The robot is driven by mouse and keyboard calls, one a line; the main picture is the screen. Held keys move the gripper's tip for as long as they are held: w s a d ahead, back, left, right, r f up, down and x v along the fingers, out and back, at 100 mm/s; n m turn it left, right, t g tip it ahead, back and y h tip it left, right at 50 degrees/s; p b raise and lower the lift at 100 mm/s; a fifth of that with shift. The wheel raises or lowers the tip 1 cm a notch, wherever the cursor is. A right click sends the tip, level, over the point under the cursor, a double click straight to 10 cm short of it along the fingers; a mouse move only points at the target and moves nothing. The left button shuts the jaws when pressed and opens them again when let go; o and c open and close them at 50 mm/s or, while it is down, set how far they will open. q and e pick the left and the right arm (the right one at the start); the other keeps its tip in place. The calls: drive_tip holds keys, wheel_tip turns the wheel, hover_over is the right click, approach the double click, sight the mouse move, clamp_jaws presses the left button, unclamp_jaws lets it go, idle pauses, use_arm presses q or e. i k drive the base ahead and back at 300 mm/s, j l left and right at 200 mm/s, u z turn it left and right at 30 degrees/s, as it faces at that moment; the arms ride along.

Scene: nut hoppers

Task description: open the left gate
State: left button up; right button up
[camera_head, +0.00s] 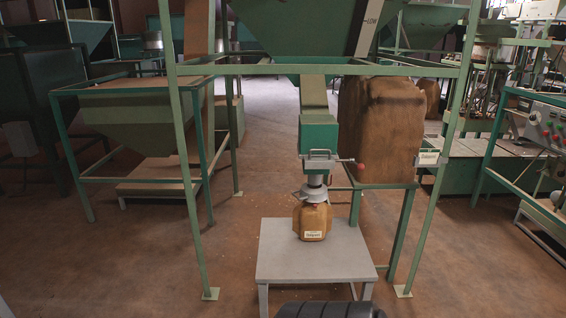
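A green gate box (319,133) hangs under the chute of a large green hopper (300,28), near the middle of the view. A metal gate handle (320,160) crosses its front, with a rod ending in a red knob (361,166) on the right. I cannot tell whether the gate is open or shut. A grey spout (314,192) below it meets the top of a small brown labelled sack (312,221), which stands upright on a grey table (312,260). No second gate shows clearly. Neither of my grippers is in view.
Green frame posts (187,180) and (438,190) stand on both sides of the table. A big brown sack (380,130) rests on a stand behind right. Another hopper (145,118) is at left, a control panel (548,128) at far right.

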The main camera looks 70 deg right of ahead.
sight(311, 163)
drive_tip(key=z, duration=2.65)
